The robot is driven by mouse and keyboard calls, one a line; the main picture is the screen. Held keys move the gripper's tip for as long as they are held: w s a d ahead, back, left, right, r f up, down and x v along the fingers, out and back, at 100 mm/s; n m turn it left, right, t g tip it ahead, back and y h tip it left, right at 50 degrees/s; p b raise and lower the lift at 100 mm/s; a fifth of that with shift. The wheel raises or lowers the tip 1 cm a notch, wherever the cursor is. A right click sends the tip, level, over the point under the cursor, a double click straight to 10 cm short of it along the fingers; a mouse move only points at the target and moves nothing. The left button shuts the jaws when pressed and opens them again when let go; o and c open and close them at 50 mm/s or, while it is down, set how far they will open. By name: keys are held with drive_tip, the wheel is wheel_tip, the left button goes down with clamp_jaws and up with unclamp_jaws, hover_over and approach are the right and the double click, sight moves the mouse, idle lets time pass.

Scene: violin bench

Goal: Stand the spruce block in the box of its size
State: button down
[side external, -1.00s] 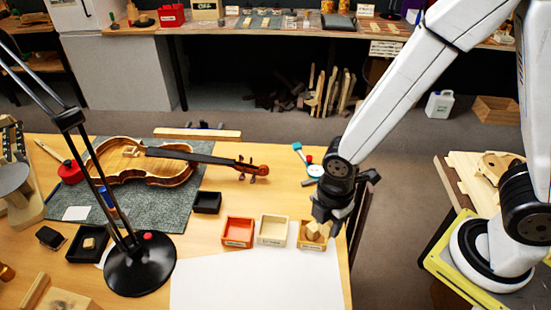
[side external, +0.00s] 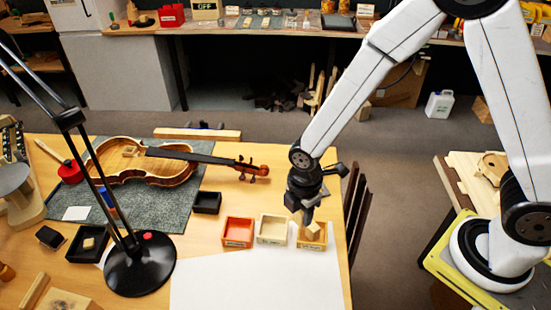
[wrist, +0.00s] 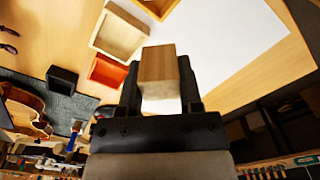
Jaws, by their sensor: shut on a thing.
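The pale tan spruce block (wrist: 157,72) is between the two fingers of my gripper (wrist: 158,95) in the wrist view, with its end past the fingertips. In the side view my gripper (side external: 306,214) points down, with the block (side external: 314,231) at its tips, in front of the rightmost small box, a wood-coloured one (side external: 312,246). I cannot tell how far the block is above or inside that box. A cream box (side external: 272,242) and an orange-red box (side external: 238,244) stand to its left; both look empty. The wrist view also shows the cream box (wrist: 96,42) and orange-red box (wrist: 95,80).
A white sheet (side external: 255,285) lies in front of the boxes. A small black tray (side external: 207,196), a violin (side external: 150,170) on a grey mat (side external: 65,205) and a black lamp (side external: 140,265) are to the left. The table's right edge is close to the wood-coloured box.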

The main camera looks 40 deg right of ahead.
hover_over(273, 232)
drive_tip(key=f, duration=0.6)
drive_tip(key=shift+s+d+f, duration=0.15)
drive_tip(key=shift+s+f, duration=0.05)
drive_tip(key=shift+f, duration=0.05)
drive_tip(key=shift+f, duration=0.1)
drive_tip(key=shift+w+f, duration=0.25)
drive_tip(key=shift+f, duration=1.5)
drive_tip(key=shift+f, duration=0.15)
drive_tip(key=c, duration=0.5)
unclamp_jaws()
drive_tip(key=shift+c, duration=0.2)
wheel_tip(273, 232, up, 12)
